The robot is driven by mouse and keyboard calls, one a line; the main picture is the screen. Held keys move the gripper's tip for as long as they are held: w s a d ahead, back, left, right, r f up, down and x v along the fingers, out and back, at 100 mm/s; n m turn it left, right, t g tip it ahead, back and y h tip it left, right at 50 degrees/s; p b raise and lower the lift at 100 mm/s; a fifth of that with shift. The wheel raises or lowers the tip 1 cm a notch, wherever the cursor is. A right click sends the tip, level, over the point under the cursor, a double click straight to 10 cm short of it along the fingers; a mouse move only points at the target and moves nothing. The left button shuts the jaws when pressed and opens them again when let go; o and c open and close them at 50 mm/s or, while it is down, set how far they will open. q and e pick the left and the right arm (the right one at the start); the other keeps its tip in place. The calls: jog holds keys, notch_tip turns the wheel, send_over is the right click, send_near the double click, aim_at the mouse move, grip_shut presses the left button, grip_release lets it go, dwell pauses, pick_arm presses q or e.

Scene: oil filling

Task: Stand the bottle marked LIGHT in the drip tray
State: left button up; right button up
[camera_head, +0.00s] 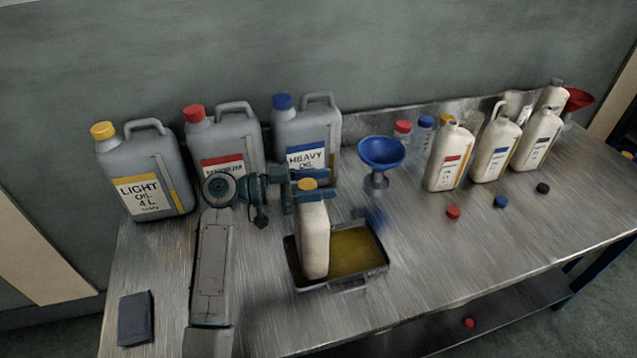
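A white bottle with a yellow cap (314,243) is upright at the left end of the black drip tray (347,285). Its base is inside the tray outline; I cannot tell whether it touches the tray floor. No marking is readable on its visible side. My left gripper (310,185) is at the bottle's top, one finger behind and one in front, shut around it just below the cap. A large grey jug marked LIGHT OIL (140,192), also yellow-capped, stands at the far left. My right gripper is not in view.
Red-capped (221,140) and HEAVY OIL (307,135) jugs stand behind my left arm. A blue funnel (382,152) stands behind the tray. Several white bottles, including a red-labelled one (448,158), stand right, with loose caps in front. A dark block (136,318) lies front left. The front right table is clear.

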pick_arm(q)
jog(key=shift+o, duration=0.3)
jog(key=shift+r, duration=0.15)
jog(key=s+a+b, duration=0.1)
jog(key=a+b, duration=0.2)
jog(key=a, duration=0.4)
jog(key=shift+s+a, duration=0.15)
jog(key=shift+a, duration=0.05)
dwell(0.4)
dwell(0.7)
